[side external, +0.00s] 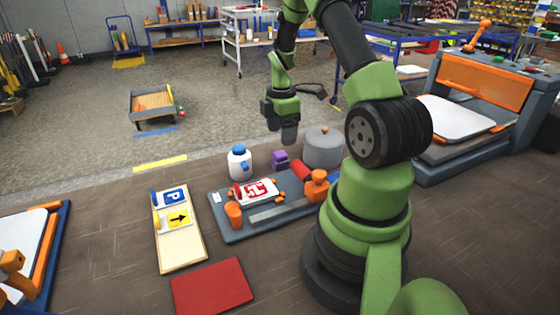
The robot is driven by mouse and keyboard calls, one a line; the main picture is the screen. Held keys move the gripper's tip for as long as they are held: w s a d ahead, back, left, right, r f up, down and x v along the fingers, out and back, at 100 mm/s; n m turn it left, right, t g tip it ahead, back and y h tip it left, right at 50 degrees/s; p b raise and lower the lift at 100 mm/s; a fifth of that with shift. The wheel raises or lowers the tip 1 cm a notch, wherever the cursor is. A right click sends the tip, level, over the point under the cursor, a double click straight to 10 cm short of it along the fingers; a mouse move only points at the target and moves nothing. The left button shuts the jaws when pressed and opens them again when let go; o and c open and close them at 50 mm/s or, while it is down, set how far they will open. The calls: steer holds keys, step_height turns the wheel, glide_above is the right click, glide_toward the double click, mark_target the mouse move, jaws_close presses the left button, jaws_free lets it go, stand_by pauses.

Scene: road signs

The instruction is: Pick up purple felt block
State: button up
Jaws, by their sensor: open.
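The purple felt block (280,160) is a small block at the back edge of the grey work tray (236,232). It stands between a white bottle with a blue cap (239,162) and a grey lidded pot (322,150). My gripper (281,138) hangs above and slightly behind the block in the picture, pointing down, with dark fingers. It is open and apart from the block. The gap between the fingers is hard to make out from this side.
The tray holds a red-and-white sign (255,191), an orange cup (234,215) and an orange-handled tool (317,186). A wooden board with signs (183,250) and a red mat (212,287) lie left and in front. A large grey-orange machine (484,85) stands right.

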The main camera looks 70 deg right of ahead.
mark_target(280, 154)
steer(key=f, duration=0.7)
steer(key=shift+w+a+f, duration=0.1)
steer(key=shift+a+f, duration=0.05)
steer(key=shift+a, duration=0.05)
steer(key=c, duration=1)
